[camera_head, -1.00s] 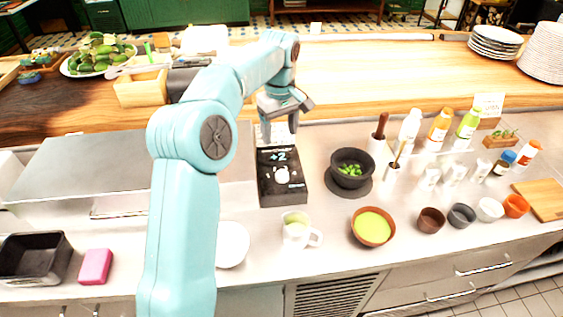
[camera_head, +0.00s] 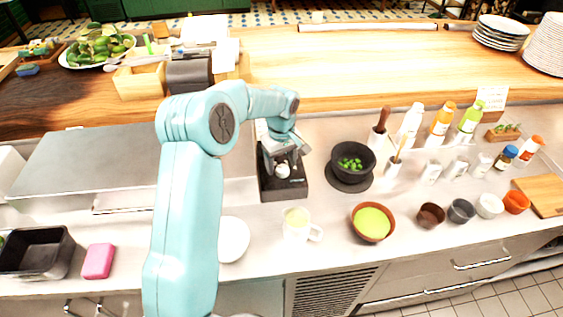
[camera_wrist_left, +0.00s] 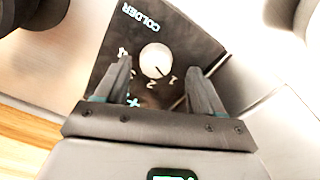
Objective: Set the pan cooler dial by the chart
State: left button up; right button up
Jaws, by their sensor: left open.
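The pan cooler (camera_head: 285,189) is a black box on the steel counter. Its white dial (camera_head: 283,170) is on the top face. In the left wrist view the dial (camera_wrist_left: 156,60) has a dark pointer line, with numbers around it and the word COLDER on the panel. My left gripper (camera_head: 281,162) is over the cooler, at the dial. In the left wrist view its two fingers (camera_wrist_left: 158,82) are open, one to each side below the dial, with the dial just beyond the tips. The cooler's display is hidden by the gripper in the head view. My right gripper is not seen.
A black bowl of green pieces (camera_head: 352,164) stands right of the cooler. A cup (camera_head: 297,226) and a bowl of green liquid (camera_head: 372,222) are in front. A steel lidded box (camera_head: 95,165) lies to the left. Bottles and small cups fill the right side.

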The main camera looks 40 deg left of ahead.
aim_at(283, 170)
pick_arm(q)
jog(key=shift+w+f, duration=0.15)
jog(key=shift+f, duration=0.35)
jog(key=shift+w+f, duration=0.15)
jog(key=shift+f, duration=0.35)
jog(key=shift+w+f, duration=0.15)
jog(key=shift+s+d, duration=0.1)
jog(key=shift+s, duration=0.25)
jog(key=shift+c, duration=0.9)
jog(key=c, duration=0.5)
jog(key=shift+w, duration=0.2)
jog(key=c, duration=0.4)
jog(key=shift+s, duration=0.1)
